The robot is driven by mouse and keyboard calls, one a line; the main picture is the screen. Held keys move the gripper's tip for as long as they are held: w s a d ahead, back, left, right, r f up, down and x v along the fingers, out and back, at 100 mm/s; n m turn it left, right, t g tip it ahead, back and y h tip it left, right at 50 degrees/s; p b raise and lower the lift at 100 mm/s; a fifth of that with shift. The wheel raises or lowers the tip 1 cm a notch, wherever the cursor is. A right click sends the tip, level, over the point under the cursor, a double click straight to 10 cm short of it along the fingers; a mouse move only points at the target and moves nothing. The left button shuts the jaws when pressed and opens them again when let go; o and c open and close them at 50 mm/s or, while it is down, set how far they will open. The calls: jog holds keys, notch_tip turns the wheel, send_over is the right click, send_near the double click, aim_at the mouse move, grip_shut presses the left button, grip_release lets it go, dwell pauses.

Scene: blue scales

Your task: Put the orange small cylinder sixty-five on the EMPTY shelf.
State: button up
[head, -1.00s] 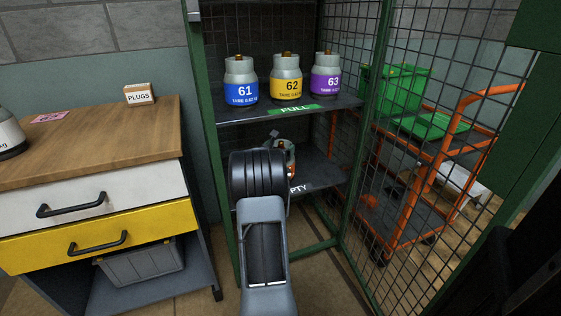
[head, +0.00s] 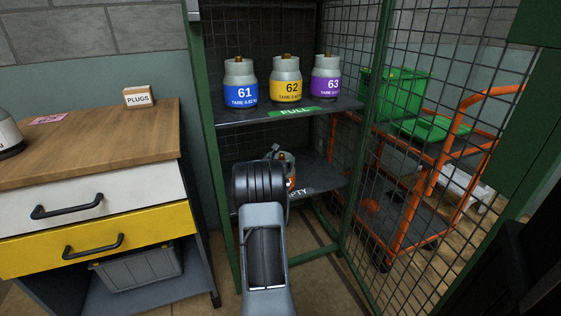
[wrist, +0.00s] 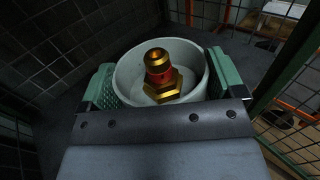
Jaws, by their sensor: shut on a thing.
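The small cylinder (wrist: 160,80) is between the two green-padded fingers of my gripper (wrist: 162,88) in the wrist view, seen from above with a pale collar and a brass valve with a red band. In the head view, a little of its orange side (head: 291,181) shows behind my arm, at the lower shelf (head: 325,178) marked "PTY", the rest of the label hidden. My gripper is shut on it. My arm hides most of the cylinder, and I cannot tell whether its base touches the shelf.
Cylinders 61 (head: 240,84), 62 (head: 286,80) and 63 (head: 326,78) stand on the FULL shelf (head: 345,104) above. Mesh walls (head: 400,190) bound the cage at right. A wooden-topped bench (head: 90,145) stands left. Bare shelf shows to the right of my gripper.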

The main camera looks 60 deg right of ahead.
jog(key=o, duration=1.5)
jog(key=shift+f, duration=0.1)
